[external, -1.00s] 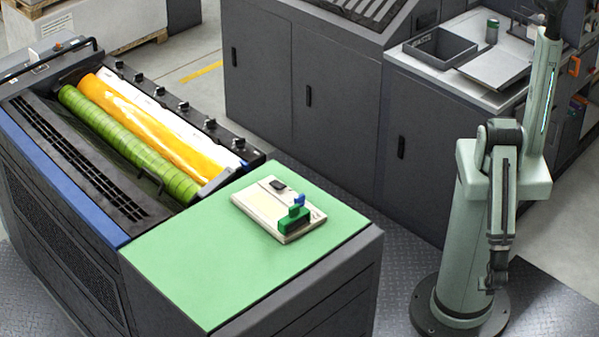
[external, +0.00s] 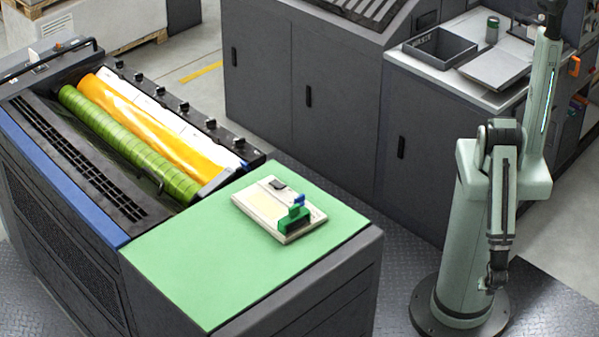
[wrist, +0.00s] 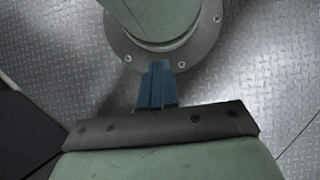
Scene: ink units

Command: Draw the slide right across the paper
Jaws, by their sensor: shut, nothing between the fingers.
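A cream board (external: 250,209) lies on the green top of the machine, with a pale paper-like strip (external: 266,207) on it. The slide appears to be the green block (external: 294,220) with a blue piece (external: 299,200) at the board's right end. A small black piece (external: 278,185) sits at the board's far edge. My gripper (external: 490,286) hangs low beside my own base, well right of the board and touching none of these. In the wrist view its blue fingers (wrist: 155,85) are together and empty. The board is out of the wrist view.
The green top (external: 200,265) is clear around the board. Left of it is an open trough with a green roller (external: 130,145) and an orange roller (external: 150,120). Grey cabinets (external: 300,100) stand behind. Patterned floor (external: 400,235) separates the machine from my base.

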